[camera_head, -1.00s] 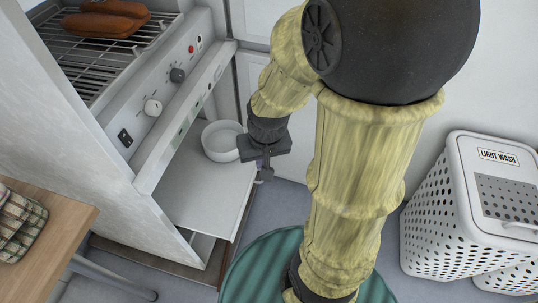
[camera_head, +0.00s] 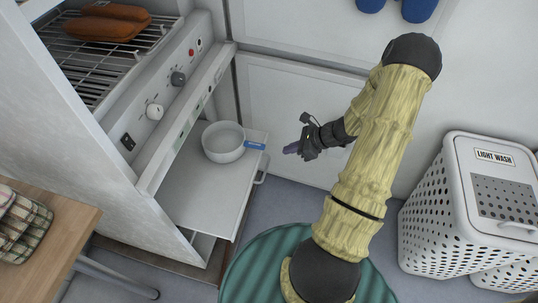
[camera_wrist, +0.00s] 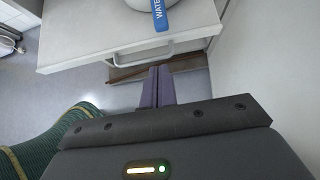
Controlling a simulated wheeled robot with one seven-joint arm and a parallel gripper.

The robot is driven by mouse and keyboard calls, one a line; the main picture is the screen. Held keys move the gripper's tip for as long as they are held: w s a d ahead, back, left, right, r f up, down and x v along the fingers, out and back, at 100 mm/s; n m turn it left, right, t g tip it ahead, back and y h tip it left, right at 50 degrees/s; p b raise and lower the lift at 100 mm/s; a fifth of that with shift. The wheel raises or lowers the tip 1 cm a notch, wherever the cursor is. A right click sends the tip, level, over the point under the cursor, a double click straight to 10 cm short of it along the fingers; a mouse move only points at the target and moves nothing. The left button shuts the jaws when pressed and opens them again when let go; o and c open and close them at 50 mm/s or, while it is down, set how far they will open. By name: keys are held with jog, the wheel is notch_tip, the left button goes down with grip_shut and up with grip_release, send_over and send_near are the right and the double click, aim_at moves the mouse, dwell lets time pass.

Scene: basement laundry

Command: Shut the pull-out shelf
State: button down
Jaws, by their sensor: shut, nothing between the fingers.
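The pull-out shelf (camera_head: 205,192) stands out from the white appliance on the left, below its control panel. A white bowl (camera_head: 223,141) with a blue label tag sits on it near the back. A metal handle (camera_head: 261,168) is on the shelf's front edge; it also shows in the wrist view (camera_wrist: 128,63). My gripper (camera_head: 290,149) is shut and empty, a short way to the right of the shelf front, pointing toward it. In the wrist view its purple fingers (camera_wrist: 158,84) are together, just short of the handle, with a gap that I cannot judge exactly.
A rack (camera_head: 95,50) with sausage-shaped food is above the control panel. A white perforated laundry basket (camera_head: 450,200) stands at the right. A wooden table (camera_head: 60,235) is at the lower left. A wall is close behind my arm. The floor in front of the shelf is open.

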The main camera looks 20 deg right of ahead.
aim_at(269, 159)
dwell(0.3)
jog(key=b+x, duration=0.3)
jog(key=x, duration=0.7)
jog(key=shift+d+f, duration=0.1)
jog(key=shift+w, duration=0.1)
